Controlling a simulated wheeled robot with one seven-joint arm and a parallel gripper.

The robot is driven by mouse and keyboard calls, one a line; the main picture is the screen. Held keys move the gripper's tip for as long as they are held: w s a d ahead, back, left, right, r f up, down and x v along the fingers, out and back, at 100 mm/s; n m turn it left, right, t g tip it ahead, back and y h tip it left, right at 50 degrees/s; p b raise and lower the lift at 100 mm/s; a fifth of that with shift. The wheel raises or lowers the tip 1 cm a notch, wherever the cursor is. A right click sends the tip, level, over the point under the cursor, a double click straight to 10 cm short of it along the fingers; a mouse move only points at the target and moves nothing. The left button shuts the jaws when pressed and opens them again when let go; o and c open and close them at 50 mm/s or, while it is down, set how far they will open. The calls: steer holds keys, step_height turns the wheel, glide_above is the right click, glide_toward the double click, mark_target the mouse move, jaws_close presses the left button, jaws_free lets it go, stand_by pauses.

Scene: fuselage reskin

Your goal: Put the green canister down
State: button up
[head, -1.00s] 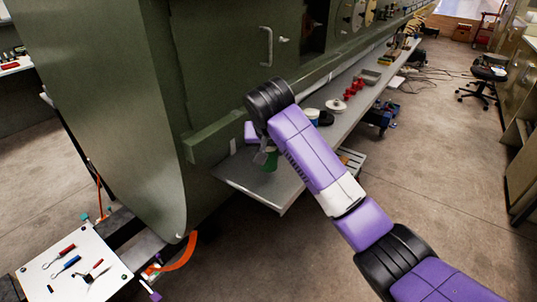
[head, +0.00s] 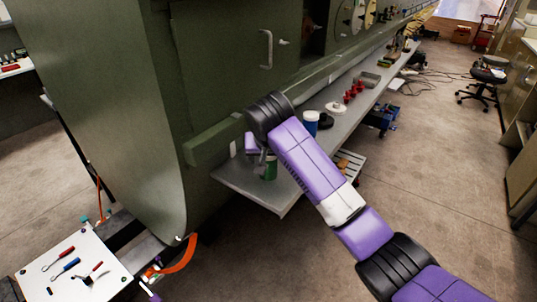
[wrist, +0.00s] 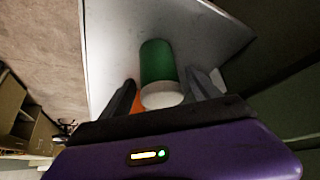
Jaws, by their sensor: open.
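The green canister (head: 270,168) stands upright on the near end of the grey shelf (head: 240,182) that runs along the green fuselage. In the wrist view the green canister (wrist: 157,62), with its pale end toward the camera, lies between the two fingers of my gripper (wrist: 160,92). The fingers are spread, with a gap on each side of the canister. In the head view my gripper (head: 260,160) is beside the canister at the shelf end, partly hidden by my own wrist.
Further along the shelf are a blue and white container (head: 311,122), a dark round item (head: 325,121), a white disc (head: 335,107) and several red pieces (head: 350,95). The green fuselage wall (head: 120,100) rises close on the left. A white board (head: 70,270) with tools lies at lower left.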

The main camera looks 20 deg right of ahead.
steer(key=v, duration=1.2)
